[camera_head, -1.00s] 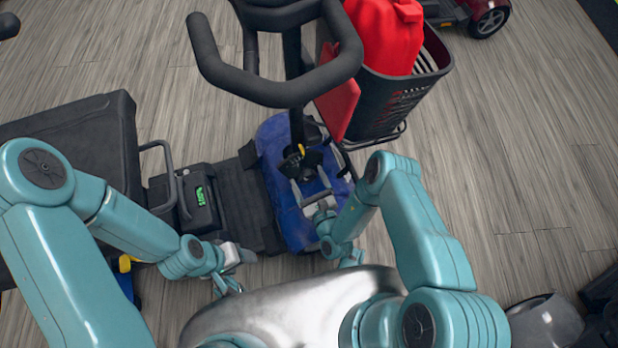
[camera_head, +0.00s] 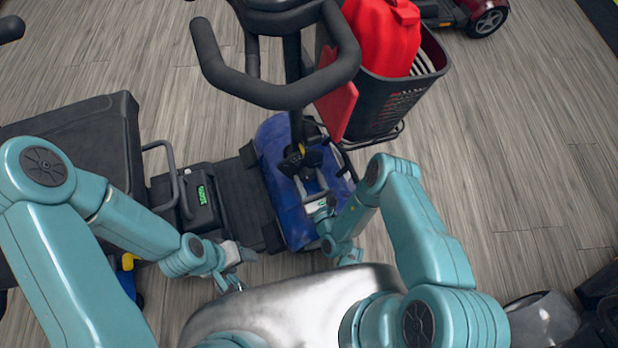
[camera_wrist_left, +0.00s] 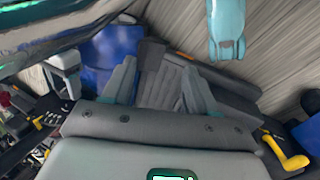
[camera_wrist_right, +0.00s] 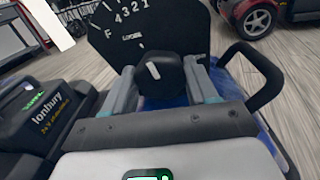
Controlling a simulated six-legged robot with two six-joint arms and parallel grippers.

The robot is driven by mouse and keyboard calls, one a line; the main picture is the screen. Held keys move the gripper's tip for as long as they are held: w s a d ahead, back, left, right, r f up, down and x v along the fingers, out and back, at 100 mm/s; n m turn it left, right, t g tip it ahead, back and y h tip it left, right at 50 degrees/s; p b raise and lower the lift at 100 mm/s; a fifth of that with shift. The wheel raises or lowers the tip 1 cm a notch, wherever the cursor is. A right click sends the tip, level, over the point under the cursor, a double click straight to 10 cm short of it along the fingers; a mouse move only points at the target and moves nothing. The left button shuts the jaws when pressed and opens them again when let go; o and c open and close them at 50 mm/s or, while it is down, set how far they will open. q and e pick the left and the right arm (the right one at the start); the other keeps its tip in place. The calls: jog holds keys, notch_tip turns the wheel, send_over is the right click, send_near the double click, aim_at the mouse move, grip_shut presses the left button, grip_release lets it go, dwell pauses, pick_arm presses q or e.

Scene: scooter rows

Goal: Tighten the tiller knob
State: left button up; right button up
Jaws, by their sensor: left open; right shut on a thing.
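The black tiller knob (camera_wrist_right: 163,78) has a white pointer line and sits in front of a black dial plate (camera_wrist_right: 150,30) marked with several numbers, an F and a small word that seems to read LOOSE. In the right wrist view the pointer tilts slightly left of upright. My right gripper (camera_wrist_right: 162,85) is shut on the knob, one finger at each side. In the head view, the right gripper (camera_head: 311,189) reaches in at the foot of the tiller column; the knob is hard to make out there. My left gripper (camera_wrist_left: 158,85) is open and empty, low above the scooter's deck.
The scooter's black handlebar (camera_head: 285,95) loops above the column. A basket (camera_head: 395,100) holding a red can (camera_head: 383,35) hangs on its right. A black seat (camera_head: 75,145) and a battery box with a green display (camera_head: 201,195) are left. Open wooden floor (camera_head: 510,150) lies right.

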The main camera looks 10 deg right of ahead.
jog(key=m+p, duration=0.1)
jog(key=m, duration=0.3)
jog(key=shift+w+m, duration=0.1)
jog(key=shift+m, duration=0.2)
jog(key=m, duration=0.5)
jog(key=shift+d+p, duration=0.1)
jog(key=shift+p, duration=0.25)
jog(key=m, duration=0.5)
jog(key=shift+m, duration=0.4)
jog(key=shift+w+f+m, duration=0.1)
jog(key=shift+m, duration=2.5)
jog(key=o, duration=1.1)
jog(key=shift+c, duration=0.2)
jog(key=shift+f, duration=0.1)
